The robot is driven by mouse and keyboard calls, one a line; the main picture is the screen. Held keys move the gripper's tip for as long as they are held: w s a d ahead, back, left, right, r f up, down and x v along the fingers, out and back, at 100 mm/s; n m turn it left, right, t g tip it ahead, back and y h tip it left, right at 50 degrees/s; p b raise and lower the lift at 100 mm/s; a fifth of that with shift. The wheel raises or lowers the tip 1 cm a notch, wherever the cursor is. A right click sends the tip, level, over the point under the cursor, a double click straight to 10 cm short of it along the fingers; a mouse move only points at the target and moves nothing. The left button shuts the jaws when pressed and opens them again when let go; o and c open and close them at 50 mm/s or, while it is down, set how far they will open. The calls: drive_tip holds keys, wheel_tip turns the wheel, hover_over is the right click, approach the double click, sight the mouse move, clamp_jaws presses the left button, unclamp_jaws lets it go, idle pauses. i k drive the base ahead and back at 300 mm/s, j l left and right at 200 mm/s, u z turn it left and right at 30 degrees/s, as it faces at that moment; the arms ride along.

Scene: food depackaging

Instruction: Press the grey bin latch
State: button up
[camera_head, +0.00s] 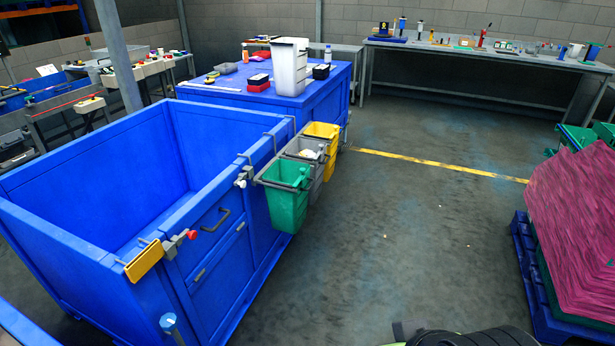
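A large open blue bin (226,225) stands at the left. On its right side hang three small bins: a green one (287,208), a grey one (318,168) in the middle and a yellow one (330,138) behind. A small grey-and-white latch-like fitting (244,177) sits on the blue bin's top edge, left of the green bin. Another grey fitting with a red knob (180,241) sits nearer, beside a yellow plate (144,261). I cannot tell which part is the grey bin latch. My gripper is not in view.
A blue table (222,86) with a white container (290,66) stands behind the bin. A long workbench (478,55) lines the back wall. A magenta stack (580,225) on a blue pallet is at the right. The floor between is open, crossed by a yellow line (430,163).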

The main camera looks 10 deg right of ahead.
sight(321, 152)
drive_tip(key=i+l+u, duration=0.15)
drive_tip(key=i+u, duration=0.3)
drive_tip(key=i, duration=0.25)
drive_tip(key=i+l+u, duration=0.4)
drive_tip(key=i, duration=0.25)
drive_tip(key=i+l+u, duration=0.85)
drive_tip(key=i+l, duration=0.25)
drive_tip(key=l, duration=0.25)
